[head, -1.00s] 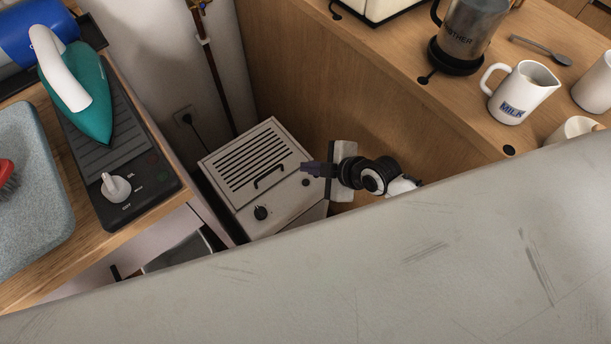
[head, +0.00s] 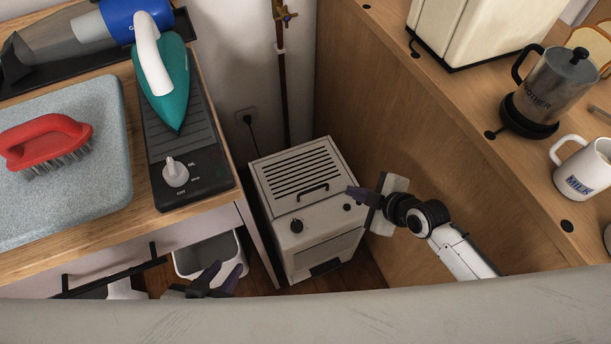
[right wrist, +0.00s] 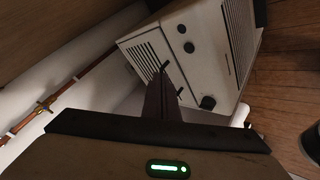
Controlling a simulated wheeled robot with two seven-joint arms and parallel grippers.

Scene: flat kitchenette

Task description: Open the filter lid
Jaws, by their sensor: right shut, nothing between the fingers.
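A white box-shaped appliance (head: 300,240) stands on the floor in the middle of the head view. Its top carries a slatted lid (head: 283,172) with a black bar handle (head: 313,191) near the front edge. The lid lies closed. My left gripper (head: 218,277) is open and empty, low at the left of the appliance.
A wooden counter with a teal iron (head: 168,85) and red brush (head: 45,142) is at left. A white bin (head: 208,254) stands below it. A wooden counter with a press pot (head: 550,88) and milk jug (head: 585,168) rises at right. A pipe (head: 283,90) runs behind.

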